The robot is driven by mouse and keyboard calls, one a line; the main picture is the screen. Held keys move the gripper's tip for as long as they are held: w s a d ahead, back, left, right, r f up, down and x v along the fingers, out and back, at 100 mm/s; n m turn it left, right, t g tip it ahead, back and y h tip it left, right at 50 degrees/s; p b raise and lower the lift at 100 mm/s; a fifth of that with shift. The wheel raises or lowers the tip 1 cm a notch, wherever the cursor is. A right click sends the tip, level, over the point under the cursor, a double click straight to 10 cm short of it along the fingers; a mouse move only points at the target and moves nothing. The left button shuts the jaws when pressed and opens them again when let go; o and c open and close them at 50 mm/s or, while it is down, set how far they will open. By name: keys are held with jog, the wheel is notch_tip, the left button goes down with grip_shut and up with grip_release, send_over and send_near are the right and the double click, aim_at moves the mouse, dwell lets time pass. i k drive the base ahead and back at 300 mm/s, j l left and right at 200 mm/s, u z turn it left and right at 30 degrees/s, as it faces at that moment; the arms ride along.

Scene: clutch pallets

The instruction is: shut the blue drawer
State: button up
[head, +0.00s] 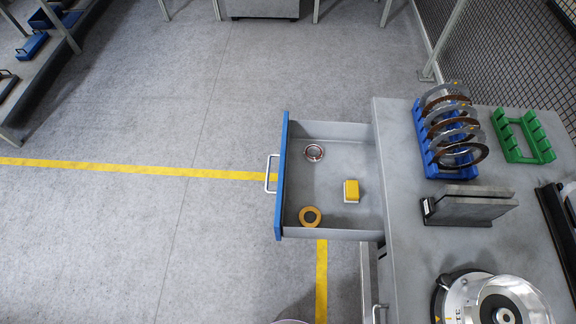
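The blue drawer (281,180) is pulled out from the left side of the grey workbench (395,215). Its blue front panel faces left and carries a silver handle (269,174). The items lie apart from each other. My gripper is not in view.
On the bench stand a blue rack (423,138) with several discs, a green rack (540,143), a grey plate stand (468,208) and a round metal device (462,297). The floor (120,230) left of the drawer is clear, with yellow lines. Shelving (55,60) stands at upper left.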

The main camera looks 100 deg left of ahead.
aim_at(350, 152)
jog(key=k+u, duration=0.4)
jog(key=k+j+u, duration=0.25)
jog(key=u, duration=0.15)
jog(key=k+u, duration=0.1)
jog(key=u, duration=1.65)
jog(key=i+l+u, duration=0.5)
jog(key=k+j, duration=0.05)
jog(key=j, duration=0.05)
